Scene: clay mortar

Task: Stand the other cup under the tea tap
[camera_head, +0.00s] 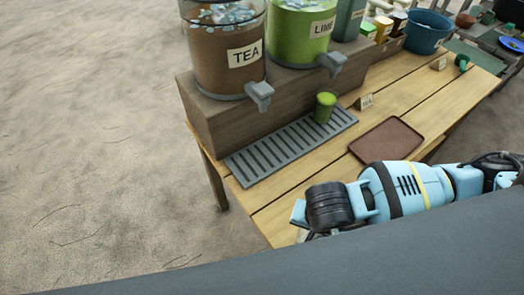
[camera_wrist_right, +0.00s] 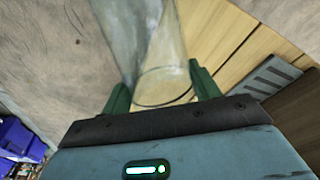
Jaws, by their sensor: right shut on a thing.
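My right gripper (camera_wrist_right: 162,88) is shut on a clear, empty-looking cup (camera_wrist_right: 150,45), with a green finger on each side of it in the right wrist view. In the head view my right arm reaches in from the right over the table's front part; the fingers and held cup cannot be made out there. The tea dispenser (camera_head: 225,58) has a grey tap (camera_head: 260,95) over the left part of the slatted drip tray (camera_head: 262,160); no cup shows below it. A green-filled cup (camera_head: 325,107) stands on the tray near the lime tap (camera_head: 332,64). My left gripper is not in view.
The lime dispenser (camera_head: 290,35) stands beside the tea one on a wooden riser (camera_head: 215,120). A brown tray (camera_head: 386,138), a small sign (camera_head: 366,101) and a blue tub (camera_head: 427,35) are on the table. The slats below the tea tap are clear.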

